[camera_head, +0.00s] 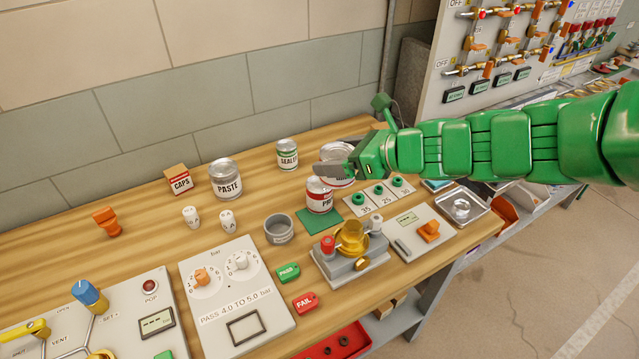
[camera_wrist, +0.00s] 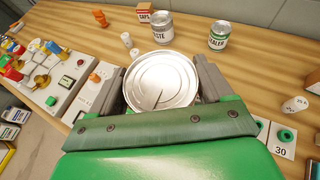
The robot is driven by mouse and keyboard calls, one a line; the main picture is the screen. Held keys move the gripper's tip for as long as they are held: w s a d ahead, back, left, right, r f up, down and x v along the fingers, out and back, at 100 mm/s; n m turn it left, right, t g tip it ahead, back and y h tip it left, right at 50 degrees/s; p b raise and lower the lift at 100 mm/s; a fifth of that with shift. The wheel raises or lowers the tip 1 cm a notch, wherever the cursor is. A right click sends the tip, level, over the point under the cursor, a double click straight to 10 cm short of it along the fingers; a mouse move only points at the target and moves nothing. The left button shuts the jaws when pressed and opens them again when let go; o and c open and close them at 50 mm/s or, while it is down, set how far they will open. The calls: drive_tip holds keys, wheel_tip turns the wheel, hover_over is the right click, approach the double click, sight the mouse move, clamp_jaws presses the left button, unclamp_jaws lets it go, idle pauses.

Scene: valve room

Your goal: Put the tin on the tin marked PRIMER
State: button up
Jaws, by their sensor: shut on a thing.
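My gripper (camera_head: 338,168) is shut on a tin (camera_head: 337,151) with a silver lid. In the wrist view the round lid (camera_wrist: 161,80) of this held tin sits between the two fingers. Its label is mostly hidden by a finger in the head view. The tin marked PRIMER (camera_head: 320,201), red and white with a silver lid, stands on a green mat (camera_head: 318,222); only the start of its word shows. The held tin is above and slightly right of it in the head view. I cannot tell whether the two touch. The PRIMER tin is not seen in the wrist view.
A SEALER tin (camera_head: 287,155), a PASTE tin (camera_head: 226,181) and a CAPS box (camera_head: 180,180) stand behind and left. An open grey cup (camera_head: 279,229) and a brass fixture (camera_head: 350,240) are in front. Numbered green rings (camera_head: 378,190) lie at right.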

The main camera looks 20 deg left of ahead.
drive_tip(key=shift+s+d+r, duration=0.1)
drive_tip(key=shift+s, duration=0.7)
drive_tip(key=w+a+f, duration=0.4)
drive_tip(key=w, duration=0.4)
hover_over(319, 184)
drive_tip(key=shift+f, duration=2.9)
drive_tip(key=shift+w+f, duration=0.1)
drive_tip(key=shift+f, duration=1.45)
drive_tip(key=shift+f, duration=0.15)
drive_tip(key=o, duration=1.1)
